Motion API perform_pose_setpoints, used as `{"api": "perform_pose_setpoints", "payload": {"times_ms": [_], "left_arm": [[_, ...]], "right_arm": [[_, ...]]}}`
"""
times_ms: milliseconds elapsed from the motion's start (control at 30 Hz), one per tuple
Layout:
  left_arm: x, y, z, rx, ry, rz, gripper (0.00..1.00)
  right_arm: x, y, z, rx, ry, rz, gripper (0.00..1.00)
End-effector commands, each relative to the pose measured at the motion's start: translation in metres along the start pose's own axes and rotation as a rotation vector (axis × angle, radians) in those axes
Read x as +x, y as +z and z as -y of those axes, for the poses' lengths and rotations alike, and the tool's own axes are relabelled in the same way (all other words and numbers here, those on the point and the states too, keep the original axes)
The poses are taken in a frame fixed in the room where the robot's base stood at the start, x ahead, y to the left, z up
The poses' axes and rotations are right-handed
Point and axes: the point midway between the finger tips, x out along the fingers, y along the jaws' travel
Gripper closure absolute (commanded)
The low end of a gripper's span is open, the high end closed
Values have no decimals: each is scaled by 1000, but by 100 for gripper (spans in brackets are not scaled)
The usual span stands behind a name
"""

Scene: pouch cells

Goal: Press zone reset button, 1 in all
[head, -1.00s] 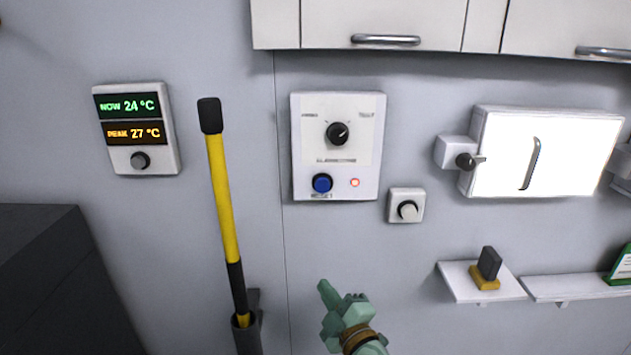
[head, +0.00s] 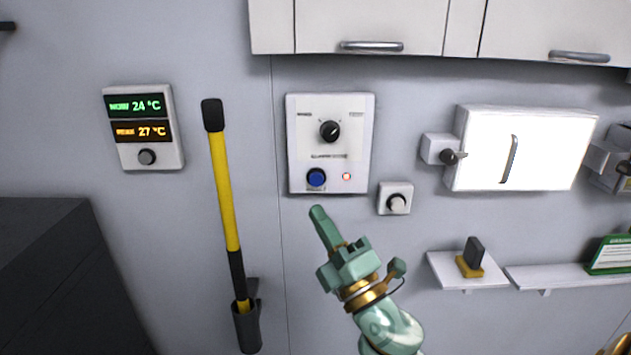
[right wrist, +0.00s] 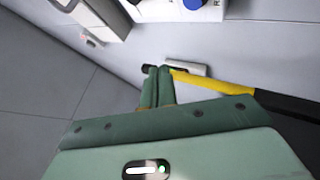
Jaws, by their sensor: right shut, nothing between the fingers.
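The blue reset button (head: 316,178) sits at the lower left of a white wall panel (head: 299,146). A small lit red-white lamp (head: 347,177) is to its right, and a black knob (head: 330,131) is above. My right gripper (head: 317,212) is shut and empty, its fingertips just below the panel's lower edge in the head view. It looks apart from the button. In the right wrist view the shut fingers (right wrist: 157,72) show, and part of the blue button (right wrist: 193,3) is at the top edge. My left gripper is not in view.
A yellow-and-black pole (head: 224,190) stands in a wall holder left of the gripper. A small white box with a knob (head: 395,198) is right of the panel. A temperature display (head: 143,128), a white cabinet (head: 540,150), shelves (head: 468,281) and overhead cupboards (head: 420,22) are on the wall.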

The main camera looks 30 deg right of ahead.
Motion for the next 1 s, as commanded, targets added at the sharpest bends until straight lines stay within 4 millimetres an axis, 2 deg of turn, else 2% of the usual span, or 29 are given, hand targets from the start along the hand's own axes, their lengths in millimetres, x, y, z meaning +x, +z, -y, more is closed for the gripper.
{"api": "perform_pose_setpoints", "payload": {"times_ms": [233, 700, 1000], "left_arm": [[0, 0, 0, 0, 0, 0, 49], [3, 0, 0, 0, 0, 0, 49], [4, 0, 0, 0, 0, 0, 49]], "right_arm": [[7, 5, 5, 1, 0, 0, 100], [50, 36, 37, 2, 0, -1, 100], [61, 45, 45, 2, -2, 0, 100]]}}
